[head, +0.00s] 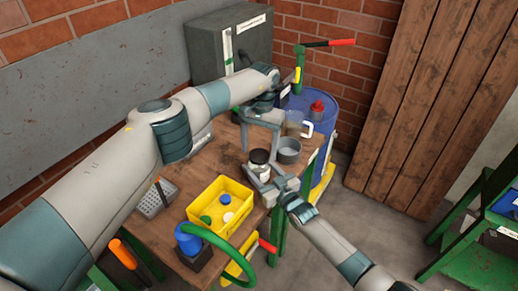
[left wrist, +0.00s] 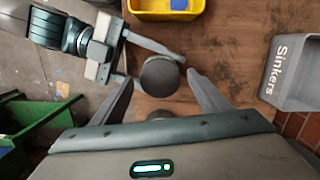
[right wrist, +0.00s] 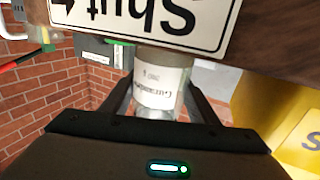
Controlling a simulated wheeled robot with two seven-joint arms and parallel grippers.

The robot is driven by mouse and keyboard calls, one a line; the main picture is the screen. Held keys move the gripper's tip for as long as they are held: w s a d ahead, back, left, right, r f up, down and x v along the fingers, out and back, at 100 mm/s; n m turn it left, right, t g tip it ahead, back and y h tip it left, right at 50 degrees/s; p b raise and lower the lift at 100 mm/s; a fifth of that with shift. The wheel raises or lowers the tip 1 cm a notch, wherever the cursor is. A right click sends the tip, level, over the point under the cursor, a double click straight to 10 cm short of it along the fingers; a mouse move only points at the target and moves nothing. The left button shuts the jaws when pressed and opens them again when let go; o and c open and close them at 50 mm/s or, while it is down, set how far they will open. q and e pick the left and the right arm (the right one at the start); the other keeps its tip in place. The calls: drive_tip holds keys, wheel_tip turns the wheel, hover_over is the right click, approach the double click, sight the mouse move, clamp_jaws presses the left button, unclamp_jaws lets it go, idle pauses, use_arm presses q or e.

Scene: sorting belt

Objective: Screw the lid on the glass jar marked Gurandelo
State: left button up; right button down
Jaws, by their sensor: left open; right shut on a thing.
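The glass jar (head: 262,174) is upright near the table's right edge, with a dark round lid (head: 259,156) on its top. In the right wrist view the jar's white label (right wrist: 160,87) reads Gurandelo, upside down. My right gripper (head: 264,184) is shut around the jar's side. My left gripper (head: 261,150) is open and points down over the jar, a finger on each side. In the left wrist view the lid (left wrist: 160,75) lies between the left fingertips, with gaps to both. Whether the lid is threaded on cannot be told.
A grey cup (head: 288,152) and a clear jug (head: 295,124) stand close behind the jar. A yellow bin (head: 240,193) with round pieces is to the left. A grey Sinkers box (left wrist: 290,72) shows in the left wrist view. A blue drum (head: 325,105) stands behind the table.

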use_arm(q)
drive_tip(key=shift+r, duration=2.05)
drive_tip(key=shift+o, duration=0.3)
